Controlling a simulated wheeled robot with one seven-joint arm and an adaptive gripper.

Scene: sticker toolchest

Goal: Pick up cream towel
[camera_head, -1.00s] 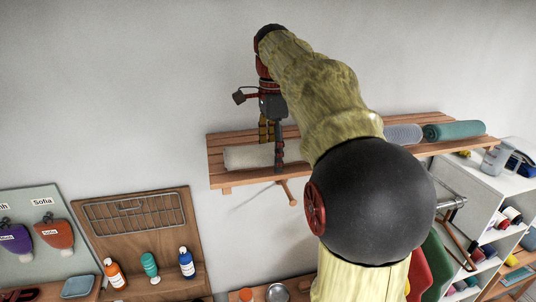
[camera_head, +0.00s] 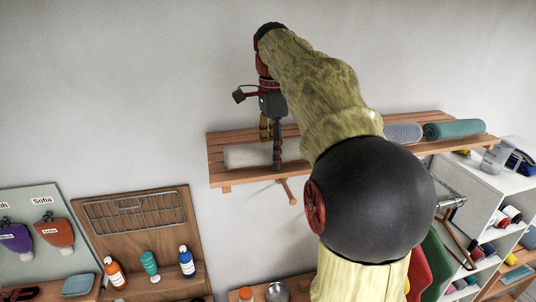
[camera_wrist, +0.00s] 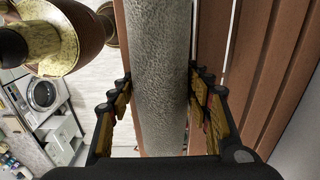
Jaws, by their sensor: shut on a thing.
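The cream towel (camera_head: 248,156) is a rolled, pale cylinder lying on the left part of the wooden wall shelf (camera_head: 222,141). In the wrist view the towel (camera_wrist: 160,60) runs lengthwise between the two fingers. My gripper (camera_head: 271,150) points down at the towel's right part and is shut on it. In the wrist view my gripper (camera_wrist: 163,85) has one finger on each side of the roll. The towel's right end is hidden behind my gripper and arm in the head view. The towel appears to rest on the shelf slats.
A grey-blue rolled towel (camera_head: 403,132) and a teal rolled towel (camera_head: 454,130) lie farther right on the shelf. A wall stands close behind it. A wire basket (camera_head: 134,212) and bottles are lower left. A white shelf unit (camera_head: 484,180) is at right.

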